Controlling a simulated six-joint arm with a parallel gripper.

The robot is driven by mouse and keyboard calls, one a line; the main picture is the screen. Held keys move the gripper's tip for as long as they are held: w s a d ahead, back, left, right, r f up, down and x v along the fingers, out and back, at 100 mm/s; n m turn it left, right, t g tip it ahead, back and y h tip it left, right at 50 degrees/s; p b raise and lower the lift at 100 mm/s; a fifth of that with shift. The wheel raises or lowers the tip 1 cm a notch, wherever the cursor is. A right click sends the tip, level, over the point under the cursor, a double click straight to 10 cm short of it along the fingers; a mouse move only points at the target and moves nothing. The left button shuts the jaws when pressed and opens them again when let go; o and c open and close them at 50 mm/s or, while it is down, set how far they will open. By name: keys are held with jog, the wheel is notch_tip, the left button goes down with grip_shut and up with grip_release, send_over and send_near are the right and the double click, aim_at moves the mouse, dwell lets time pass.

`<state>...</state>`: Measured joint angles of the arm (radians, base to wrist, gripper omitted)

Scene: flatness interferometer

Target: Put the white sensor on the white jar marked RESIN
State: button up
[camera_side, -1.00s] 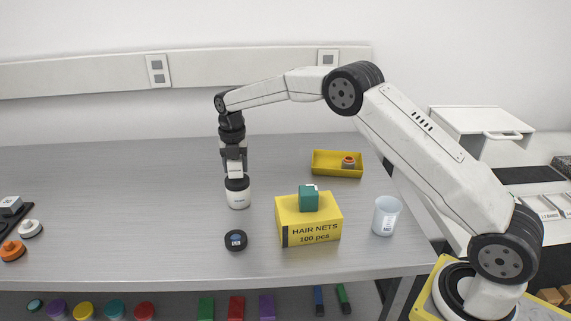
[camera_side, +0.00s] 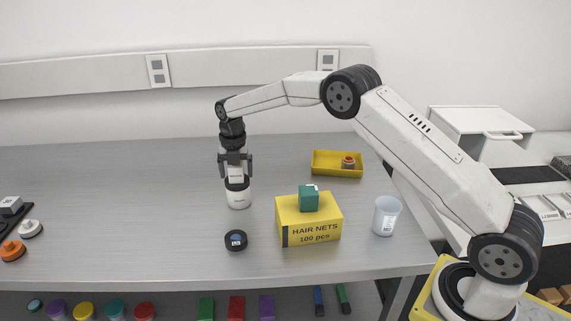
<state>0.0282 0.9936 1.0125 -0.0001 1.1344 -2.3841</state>
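A white jar (camera_side: 238,199) with a black lid stands upright on the grey bench; its small label is too small to read. The white sensor (camera_side: 236,174), a small white block, sits on the jar's black lid. My gripper (camera_side: 236,168) points down over the jar, with its dark fingers spread on either side of the sensor. Gaps show between the fingers and the sensor, so it is open and holds nothing.
A yellow HAIR NETS box (camera_side: 309,222) carries a teal block (camera_side: 309,199). A dark round puck (camera_side: 236,240) lies in front of the jar. A translucent cup (camera_side: 386,216) and a yellow tray (camera_side: 322,170) stand to the right.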

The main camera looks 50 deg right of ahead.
jog(key=shift+r, duration=0.15)
notch_tip(320, 180, up, 12)
jog(key=shift+r, duration=0.1)
dwell(0.6)
dwell(0.5)
jog(key=shift+s+a+f+m, duration=0.1)
jog(key=shift+s+f+m, duration=0.2)
jog(key=shift+s+m, duration=0.7)
jog(key=s+f+m+t, duration=0.1)
jog(key=s+f+m, duration=0.2)
jog(key=s+m, duration=0.5)
jog(key=s+a+f+m, duration=0.1)
jog(key=s+f+m, duration=0.2)
jog(key=s+m, duration=0.5)
jog(key=s+f+m+t, duration=0.1)
jog(key=s+f+m, duration=0.3)
jog(key=s+m, duration=0.5)
jog(key=s, duration=0.5)
jog(key=shift+s+a+t, duration=0.15)
jog(key=shift+a+t, duration=0.1)
jog(key=shift+t, duration=0.05)
